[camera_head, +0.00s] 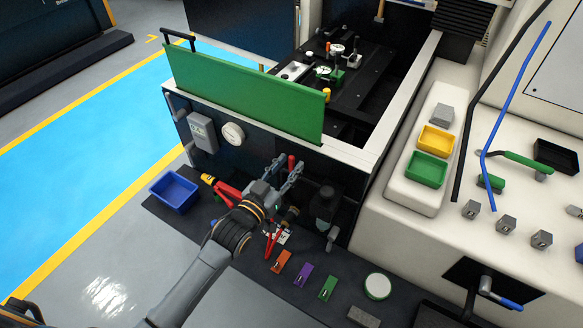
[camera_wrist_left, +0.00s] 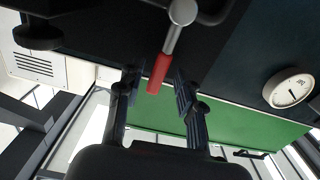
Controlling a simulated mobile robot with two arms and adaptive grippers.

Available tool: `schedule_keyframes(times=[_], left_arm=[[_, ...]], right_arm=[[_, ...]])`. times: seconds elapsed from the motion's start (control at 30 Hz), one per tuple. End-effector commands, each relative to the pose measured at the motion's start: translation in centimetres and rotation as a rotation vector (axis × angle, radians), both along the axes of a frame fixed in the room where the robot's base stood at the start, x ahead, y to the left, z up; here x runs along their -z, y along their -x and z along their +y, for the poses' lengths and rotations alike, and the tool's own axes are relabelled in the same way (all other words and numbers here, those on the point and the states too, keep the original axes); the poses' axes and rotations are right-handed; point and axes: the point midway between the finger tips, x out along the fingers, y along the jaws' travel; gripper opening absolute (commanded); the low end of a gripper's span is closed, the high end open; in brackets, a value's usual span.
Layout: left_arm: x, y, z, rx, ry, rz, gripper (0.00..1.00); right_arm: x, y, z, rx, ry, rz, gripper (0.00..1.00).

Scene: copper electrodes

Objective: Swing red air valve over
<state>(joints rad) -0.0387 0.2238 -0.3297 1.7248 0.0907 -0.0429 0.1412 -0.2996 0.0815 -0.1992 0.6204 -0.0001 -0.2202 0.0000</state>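The red air valve handle (camera_head: 291,162) is on the dark front panel of the machine. In the left wrist view the valve shows as a red-tipped lever (camera_wrist_left: 158,74) on a grey stem that runs up to a round grey hub (camera_wrist_left: 182,12). My left gripper (camera_head: 287,170) is at the handle, and it also shows in the left wrist view (camera_wrist_left: 157,84). Its two fingers are open, one on each side of the red grip, with a gap visible on both sides. Whether the grip lies at fingertip depth is hard to tell. My right gripper is not in view.
A round gauge (camera_head: 232,134) and grey box (camera_head: 202,132) are on the panel to the left, below a green guard (camera_head: 245,92). A dark bottle (camera_head: 324,206) stands close on the right. Red-handled tools (camera_head: 226,190), a blue bin (camera_head: 174,192) and coloured tags lie on the dark bench.

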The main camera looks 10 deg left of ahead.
Motion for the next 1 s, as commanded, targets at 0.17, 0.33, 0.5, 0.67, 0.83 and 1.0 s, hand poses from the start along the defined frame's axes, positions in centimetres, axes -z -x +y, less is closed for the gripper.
schedule_keyframes(times=[0.17, 0.33, 0.5, 0.67, 0.83, 1.0], left_arm=[[-0.1, 0.6, 0.2, -0.001, 0.001, 0.003, 0.37], [-0.2, 2.2, 0.8, -0.001, 0.002, 0.003, 0.37], [0.0, 3.8, 1.4, 0.000, 0.002, 0.002, 0.37], [0.0, 5.1, 1.9, 0.000, 0.003, 0.001, 0.37], [-0.1, 5.6, 2.1, 0.000, 0.003, 0.000, 0.37], [-0.1, 5.6, 2.1, 0.000, 0.003, 0.000, 0.37]], right_arm=[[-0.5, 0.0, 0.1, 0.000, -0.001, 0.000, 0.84], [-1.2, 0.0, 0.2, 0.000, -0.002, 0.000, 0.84], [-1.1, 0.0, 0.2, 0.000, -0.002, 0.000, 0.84], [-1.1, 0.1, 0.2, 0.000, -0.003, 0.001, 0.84], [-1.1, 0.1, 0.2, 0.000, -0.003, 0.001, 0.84], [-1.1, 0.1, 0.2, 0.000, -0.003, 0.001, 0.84]])
